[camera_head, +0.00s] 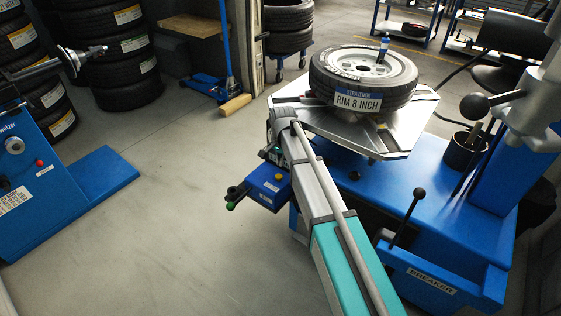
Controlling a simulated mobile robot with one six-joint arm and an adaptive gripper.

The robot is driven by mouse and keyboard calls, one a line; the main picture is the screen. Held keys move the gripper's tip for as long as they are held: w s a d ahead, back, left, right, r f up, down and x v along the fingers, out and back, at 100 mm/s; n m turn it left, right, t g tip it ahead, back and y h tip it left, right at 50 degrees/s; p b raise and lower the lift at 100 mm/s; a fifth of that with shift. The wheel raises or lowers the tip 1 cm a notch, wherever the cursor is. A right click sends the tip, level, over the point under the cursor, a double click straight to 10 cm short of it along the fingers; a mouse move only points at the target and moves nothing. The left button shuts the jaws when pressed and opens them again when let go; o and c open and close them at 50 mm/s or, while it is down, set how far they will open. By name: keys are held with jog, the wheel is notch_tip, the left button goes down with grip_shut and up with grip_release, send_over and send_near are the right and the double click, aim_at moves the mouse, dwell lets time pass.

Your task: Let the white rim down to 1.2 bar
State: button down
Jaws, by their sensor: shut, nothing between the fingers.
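The white rim (365,66) sits inside a black tyre (405,88) that lies flat on the grey turntable of the tyre machine. A sign on the tyre's near side reads "RIM 8 INCH" (358,102). A small upright blue and black piece with a white band (383,47) stands at the rim's far right side; I cannot tell whether it is on the valve. My gripper (233,198) is shut and empty, left of the turntable and below it in the picture, apart from the wheel. No pressure reading is legible.
The grey turntable (415,128) has cut corners and sits on a blue machine (450,185) with a black-knobbed lever (408,215). Another blue machine (60,185) stands left. Tyre stacks (105,45) and a blue jack (220,85) are behind. The floor between is clear.

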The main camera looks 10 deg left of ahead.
aim_at(280, 176)
notch_tip(280, 176, up, 7)
jog(key=p, duration=0.6)
jog(key=shift+d, duration=0.2)
jog(key=shift+s+a, duration=0.1)
jog(key=shift+a, duration=0.05)
dwell(1.1)
